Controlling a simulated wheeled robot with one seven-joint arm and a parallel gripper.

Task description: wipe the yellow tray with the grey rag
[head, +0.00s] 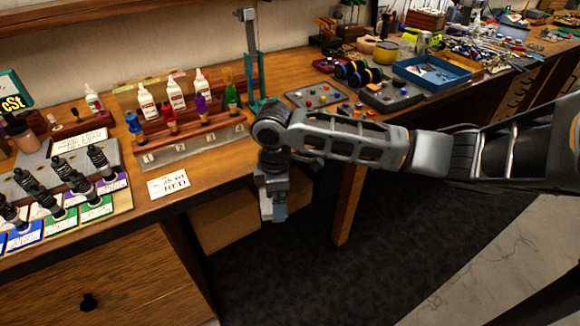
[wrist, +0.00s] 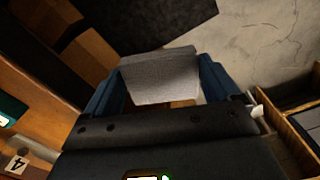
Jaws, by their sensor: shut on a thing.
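My gripper (head: 272,206) hangs pointing down in front of the bench edge, over the dark floor mat, in the head view. In the wrist view its two blue fingers (wrist: 162,76) are shut on the grey rag (wrist: 160,88), a flat light-grey piece spanning the gap between them.
A cardboard box (head: 225,220) stands below. The floor mat (head: 400,240) is clear.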

